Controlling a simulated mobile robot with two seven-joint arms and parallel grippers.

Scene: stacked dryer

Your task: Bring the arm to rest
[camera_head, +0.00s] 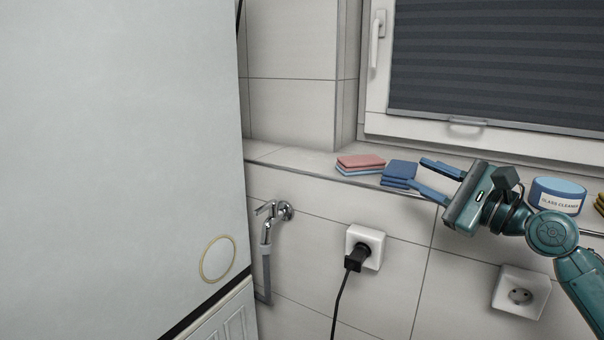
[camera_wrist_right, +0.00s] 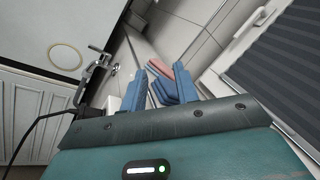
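My right arm comes in from the right in the head view, in front of the window sill. Its gripper (camera_head: 419,173) is open, with two blue fingers spread apart and nothing held between them. The fingertips point left, close to a stack of folded blue cloths (camera_head: 398,172) on the sill; I cannot tell whether they touch it. In the right wrist view the open gripper (camera_wrist_right: 161,70) shows the blue cloths (camera_wrist_right: 164,90) between and beyond its fingers. My left gripper is in neither view.
Pink and light-blue cloths (camera_head: 361,163) lie left of the blue stack on the sill (camera_head: 300,160). A glass cleaner tub (camera_head: 557,196) stands behind the right wrist. Below are a tap (camera_head: 272,213), a plugged socket (camera_head: 366,246) and an empty socket (camera_head: 521,294). A white appliance (camera_head: 120,140) fills the left.

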